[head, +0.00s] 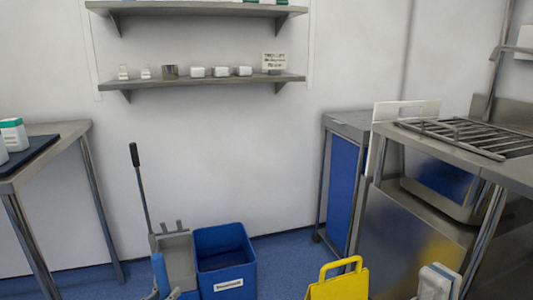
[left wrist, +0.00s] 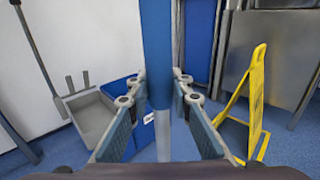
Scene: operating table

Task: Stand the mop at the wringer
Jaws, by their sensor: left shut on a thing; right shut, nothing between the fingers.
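The mop's blue handle (left wrist: 156,50) stands upright in the middle of the left wrist view, with a pale grey length below. In the head view, its blue upper end (head: 159,272) shows at the lower left. My left gripper (head: 162,293) is shut on the mop handle; its fingers (left wrist: 162,130) flank it in the wrist view. The grey wringer (head: 174,262), with a tall black-tipped lever, stands beside the blue bucket (head: 226,264). The wringer (left wrist: 92,112) is left of the handle in the wrist view. My right gripper (head: 437,283), at the bottom right, is shut and empty. The mop head is hidden.
A yellow floor sign (head: 340,285) stands right of the bucket. A steel table (head: 60,150) is at the left, and a steel counter (head: 515,175) with a rack is at the right. A blue-sided cabinet (head: 342,180) is behind. Blue floor shows between bucket and sign.

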